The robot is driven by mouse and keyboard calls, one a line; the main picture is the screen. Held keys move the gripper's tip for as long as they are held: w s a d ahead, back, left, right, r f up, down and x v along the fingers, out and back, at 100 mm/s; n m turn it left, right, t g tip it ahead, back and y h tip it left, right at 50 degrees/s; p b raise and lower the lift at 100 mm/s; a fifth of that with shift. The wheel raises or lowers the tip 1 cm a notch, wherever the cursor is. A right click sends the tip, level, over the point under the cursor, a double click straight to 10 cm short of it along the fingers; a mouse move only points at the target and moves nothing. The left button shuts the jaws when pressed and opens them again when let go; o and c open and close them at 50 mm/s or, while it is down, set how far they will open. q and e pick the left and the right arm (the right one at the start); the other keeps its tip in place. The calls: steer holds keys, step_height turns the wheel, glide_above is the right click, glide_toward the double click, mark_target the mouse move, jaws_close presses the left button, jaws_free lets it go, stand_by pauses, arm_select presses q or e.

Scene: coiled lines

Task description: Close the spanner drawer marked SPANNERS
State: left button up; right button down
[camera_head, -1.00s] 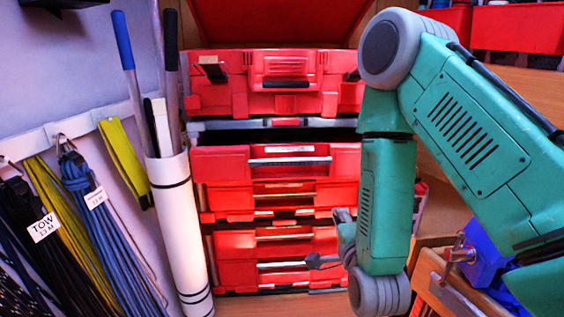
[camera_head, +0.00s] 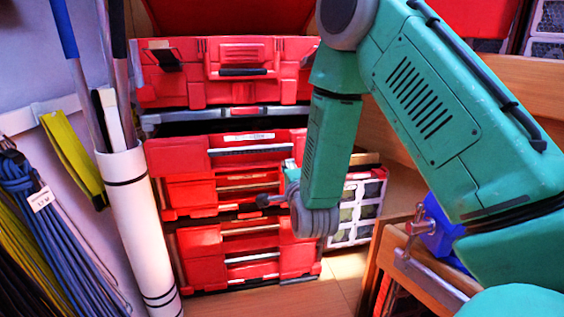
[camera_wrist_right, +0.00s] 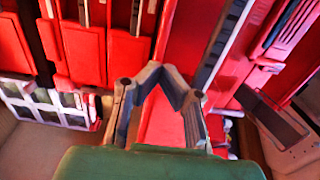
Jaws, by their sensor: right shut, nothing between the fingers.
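A stack of red drawers stands in the middle of the head view. One drawer (camera_head: 181,158) has a pale label and a grey handle strip on its front. It seems to stick out, with a dark gap above it. The label is too small to read, so I cannot tell whether it says SPANNERS. My right gripper (camera_head: 264,200) is shut and empty, in front of the right part of the drawers below the labelled one. In the right wrist view its fingertips (camera_wrist_right: 158,74) meet, with red drawer fronts on both sides. Contact cannot be told. My left gripper is not in view.
A red case (camera_head: 180,92) sits above the drawers. A white tube (camera_head: 137,225) with poles stands left, beside hanging coiled lines (camera_head: 30,195). A clear-fronted organiser (camera_head: 357,212) stands right of the stack. A wooden bench with a blue vice (camera_head: 436,228) is at lower right.

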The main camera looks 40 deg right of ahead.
steer(key=x, duration=0.3)
stand_by(0.4)
